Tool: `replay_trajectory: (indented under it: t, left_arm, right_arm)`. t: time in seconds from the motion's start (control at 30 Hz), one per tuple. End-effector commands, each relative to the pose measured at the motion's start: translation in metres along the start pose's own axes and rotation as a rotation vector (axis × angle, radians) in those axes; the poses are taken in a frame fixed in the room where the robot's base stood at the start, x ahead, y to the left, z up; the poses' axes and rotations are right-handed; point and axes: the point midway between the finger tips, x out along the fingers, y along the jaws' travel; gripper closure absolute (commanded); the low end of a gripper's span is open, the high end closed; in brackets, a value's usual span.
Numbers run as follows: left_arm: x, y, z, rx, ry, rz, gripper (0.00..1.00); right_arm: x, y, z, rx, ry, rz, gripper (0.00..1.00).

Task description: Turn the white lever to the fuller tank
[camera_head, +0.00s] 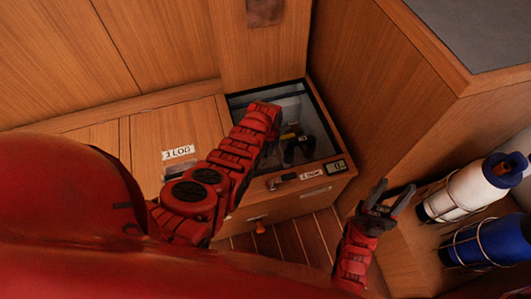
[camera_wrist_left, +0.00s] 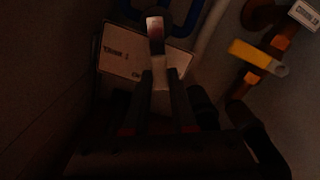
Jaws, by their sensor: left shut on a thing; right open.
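My left arm reaches down into an open-topped recess in the wooden bench, and my left gripper (camera_head: 298,146) is low inside it, partly hidden. In the left wrist view the dark fingers of my left gripper (camera_wrist_left: 162,78) are shut on the pale stem of the white lever (camera_wrist_left: 155,24). The lever's white end sticks out past the fingertips, over a pale plate (camera_wrist_left: 120,56) with small dark labels that I cannot read. My right gripper (camera_head: 380,200) is open and empty, outside the bench at the right. No tank level can be read.
A yellow handle (camera_wrist_left: 255,55) on copper-coloured fittings and a white label (camera_wrist_left: 305,14) are at the right in the left wrist view.

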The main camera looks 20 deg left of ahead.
Motion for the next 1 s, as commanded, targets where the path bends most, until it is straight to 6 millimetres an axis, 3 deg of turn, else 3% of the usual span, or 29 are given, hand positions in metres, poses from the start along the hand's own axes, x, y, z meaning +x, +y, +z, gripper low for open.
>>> replay_trajectory:
  t: [0.5, 1.0]
  left_arm:
    - [0.001, -0.017, 0.004, -0.305, -0.001, -0.001, 1.0]
    - [0.0, -0.019, 0.004, -0.35, -0.001, -0.002, 1.0]
  right_arm:
    - [-0.017, -0.001, 0.003, 0.0, 0.0, 0.0, 0.51]
    - [-0.018, -0.001, 0.003, 0.0, 0.0, 0.0, 0.51]
